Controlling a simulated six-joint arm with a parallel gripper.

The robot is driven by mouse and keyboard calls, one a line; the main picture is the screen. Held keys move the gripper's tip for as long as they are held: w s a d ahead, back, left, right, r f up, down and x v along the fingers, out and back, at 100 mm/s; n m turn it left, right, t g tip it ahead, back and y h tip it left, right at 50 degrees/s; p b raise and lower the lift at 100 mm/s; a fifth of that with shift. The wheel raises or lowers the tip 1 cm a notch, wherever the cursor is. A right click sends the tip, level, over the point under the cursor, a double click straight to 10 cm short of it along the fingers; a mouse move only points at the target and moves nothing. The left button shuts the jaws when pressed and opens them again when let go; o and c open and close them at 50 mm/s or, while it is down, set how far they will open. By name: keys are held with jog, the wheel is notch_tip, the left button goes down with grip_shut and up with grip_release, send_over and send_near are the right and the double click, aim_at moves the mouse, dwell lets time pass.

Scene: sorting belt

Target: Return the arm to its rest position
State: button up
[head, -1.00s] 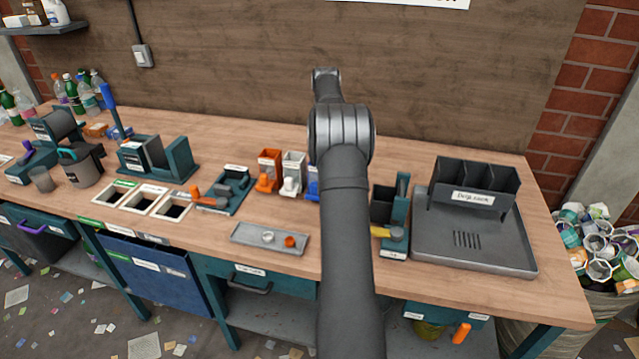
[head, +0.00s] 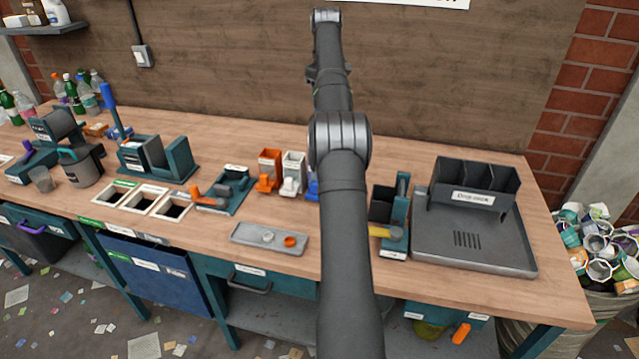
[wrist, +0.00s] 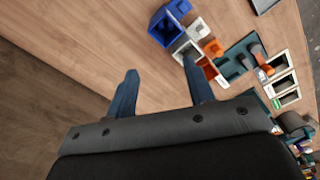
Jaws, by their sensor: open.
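My gripper (wrist: 160,92) shows in the wrist view with its two blue fingers apart and nothing between them but the bare wooden bench (wrist: 100,45) below. My arm rises through the middle of the head view in front of the back board; its fingers cannot be made out there. In the wrist view the right finger overlaps the white bin (wrist: 188,47) in the picture, with the blue bin (wrist: 165,25) and orange bin (wrist: 208,68) beside it. I see no contact.
A grey tray (head: 250,238) with two small caps lies on the bench front. A dark drying rack (head: 430,240) stands at the right. Three framed openings, a teal fixture (head: 395,245) and bottles (head: 85,90) also stand along the bench. The wooden back board (head: 440,70) is behind my arm.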

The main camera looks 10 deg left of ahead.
jog(key=shift+f, duration=0.15)
dwell(0.3)
notch_tip(320, 180, down, 17)
jog(key=shift+f, duration=0.1)
dwell(0.5)
notch_tip(320, 180, up, 17)
notch_tip(320, 180, down, 17)
jog(key=shift+f, duration=0.15)
notch_tip(320, 180, up, 7)
jog(key=s+a+f, duration=0.2)
jog(key=s+f, duration=0.2)
jog(key=s, duration=0.8)
jog(key=s+a+f, duration=0.3)
jog(key=s, duration=0.9)
jog(key=shift+f, duration=0.35)
dwell(0.4)
